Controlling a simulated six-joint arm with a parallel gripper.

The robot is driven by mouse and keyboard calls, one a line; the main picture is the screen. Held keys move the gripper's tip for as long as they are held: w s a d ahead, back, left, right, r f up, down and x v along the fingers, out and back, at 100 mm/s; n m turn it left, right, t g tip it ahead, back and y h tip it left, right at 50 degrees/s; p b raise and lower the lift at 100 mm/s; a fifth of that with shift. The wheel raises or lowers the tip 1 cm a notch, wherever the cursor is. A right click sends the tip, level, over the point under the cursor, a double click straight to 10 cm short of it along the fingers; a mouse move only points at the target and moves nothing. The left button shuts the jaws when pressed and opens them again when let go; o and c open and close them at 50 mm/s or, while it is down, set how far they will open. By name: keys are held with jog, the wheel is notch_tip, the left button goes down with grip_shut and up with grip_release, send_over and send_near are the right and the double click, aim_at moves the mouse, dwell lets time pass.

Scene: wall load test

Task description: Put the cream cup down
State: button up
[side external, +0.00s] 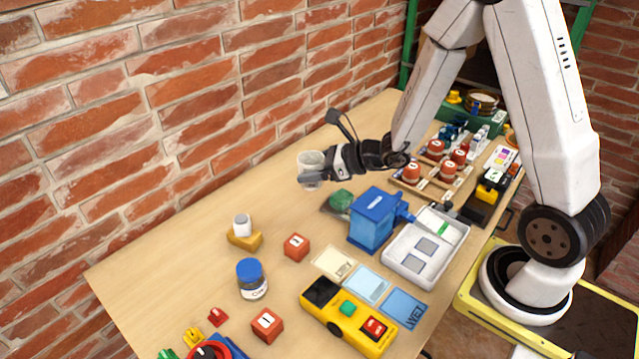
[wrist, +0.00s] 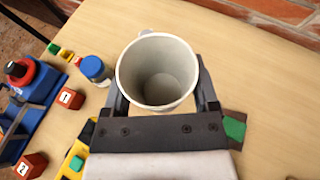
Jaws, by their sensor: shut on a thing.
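The cream cup (wrist: 157,72) is held between the two fingers of my gripper (wrist: 160,100) in the wrist view. Its open top faces the camera and it looks empty inside. In the side external view the cup (side external: 311,163) is at the end of my gripper (side external: 318,176), upright and above the wooden table (side external: 180,255). My gripper is shut on it. The exact gap between cup and table is hard to judge.
A green lump on a dark mat (side external: 341,200) and a blue box (side external: 372,220) stand near the cup. A red block (side external: 296,246), a blue-lidded jar (side external: 252,280) and a white cup on a yellow block (side external: 243,232) are nearer. The table by the brick wall (side external: 150,110) is clear.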

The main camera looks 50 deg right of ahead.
notch_tip(320, 180, up, 10)
jog(key=w+m+t+h, duration=0.1)
jog(key=w+m+h, duration=0.1)
jog(key=shift+r+h, duration=0.15)
jog(key=shift+h, duration=0.15)
dwell(0.5)
jog(key=s+d+f+m+h, duration=0.1)
jog(key=s+d+f, duration=0.2)
jog(key=d+f, duration=0.3)
jog(key=s+d+f, duration=0.2)
jog(key=d+f, duration=0.1)
jog(key=d, duration=0.5)
jog(key=s+d+f+m, duration=0.1)
jog(key=s+d+f, duration=0.6)
jog(key=s, duration=0.3)
jog(key=shift+s+d+f+t+h, duration=0.2)
jog(key=shift+s+d+t+h, duration=0.1)
jog(key=shift+s+h, duration=0.1)
